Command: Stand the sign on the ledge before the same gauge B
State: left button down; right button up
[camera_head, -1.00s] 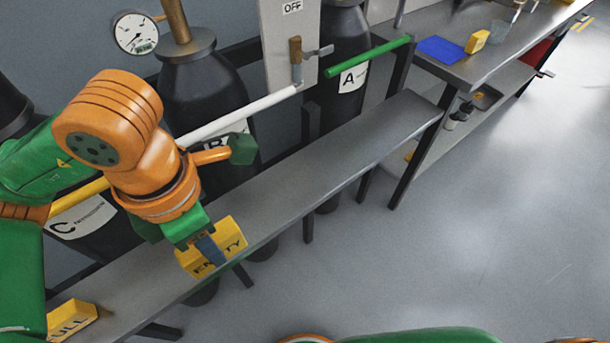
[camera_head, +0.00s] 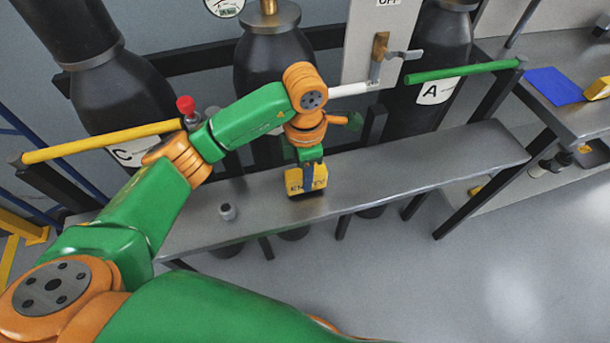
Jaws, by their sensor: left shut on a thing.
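The yellow sign (camera_head: 293,184), with black lettering that reads as EMPTY, is in my left gripper (camera_head: 308,178). The jaws are shut on it, and one dark finger covers the middle of its face. The sign is upright at the grey ledge (camera_head: 420,167); I cannot tell whether its bottom edge touches. The gauge (camera_head: 225,5) is cut off by the top edge. Below and right of it stands the middle dark cylinder (camera_head: 272,48); its label is hidden behind my left arm. My right gripper is out of view.
A small grey knob (camera_head: 228,211) is on the ledge left of the sign. A yellow bar (camera_head: 100,141) with a red knob (camera_head: 186,105) and a green bar (camera_head: 462,72) run before the other cylinders. The ledge right of the sign is clear.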

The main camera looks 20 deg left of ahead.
pick_arm(q)
jog(key=shift+a+f, duration=0.1)
jog(key=shift+f, duration=0.85)
jog(key=c, duration=0.5)
grip_release()
jog(key=shift+r, duration=0.35)
notch_tip(320, 180, up, 12)
jog(key=shift+f+p, duration=0.1)
jog(key=shift+p, duration=0.2)
